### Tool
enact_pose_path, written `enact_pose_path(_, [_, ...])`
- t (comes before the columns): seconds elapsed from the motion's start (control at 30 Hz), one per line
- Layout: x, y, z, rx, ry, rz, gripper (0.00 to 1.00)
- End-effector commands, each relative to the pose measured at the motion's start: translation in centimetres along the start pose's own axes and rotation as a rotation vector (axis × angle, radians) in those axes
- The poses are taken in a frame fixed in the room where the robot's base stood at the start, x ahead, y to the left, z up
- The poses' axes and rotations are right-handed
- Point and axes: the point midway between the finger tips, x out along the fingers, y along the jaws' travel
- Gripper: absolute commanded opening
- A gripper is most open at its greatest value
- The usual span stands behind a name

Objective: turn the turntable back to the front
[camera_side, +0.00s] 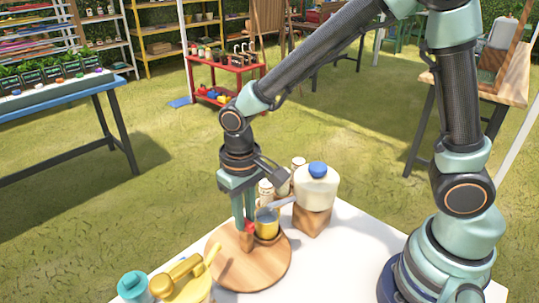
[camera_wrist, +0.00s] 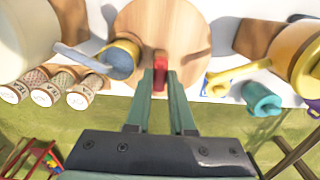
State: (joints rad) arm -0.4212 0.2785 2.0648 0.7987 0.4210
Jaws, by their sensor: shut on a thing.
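The turntable (camera_side: 272,272) is a round wooden disc on the white table, and it fills the top middle of the wrist view (camera_wrist: 190,40). A wooden post with a red knob (camera_side: 250,227) stands on it. My gripper (camera_side: 245,222) points down and is shut on the red knob, which shows between the fingertips in the wrist view (camera_wrist: 160,66). A small yellow cup (camera_side: 266,228) stands on the disc just right of the knob in the side view. The grey-blue spout (camera_side: 281,203) of a cream jug (camera_side: 315,188) reaches over the cup.
The jug has a blue cap and stands on a wooden block (camera_side: 311,220). Small labelled jars (camera_wrist: 44,92) stand near it. A yellow watering can (camera_side: 185,285) and a teal pot (camera_side: 133,286) are at the front left, close to the disc.

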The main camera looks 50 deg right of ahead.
Motion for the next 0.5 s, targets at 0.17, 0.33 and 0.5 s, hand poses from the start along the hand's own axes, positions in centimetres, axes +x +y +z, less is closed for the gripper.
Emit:
enact_pose_path(0.17, [-0.14,0.01,-0.06,0.001,0.001,-0.001,0.00])
enact_pose_path(0.33, [-0.15,0.01,-0.07,-0.002,0.001,-0.001,0.00])
enact_pose_path(0.5, [-0.16,0.01,-0.07,-0.024,0.002,-0.001,0.00])
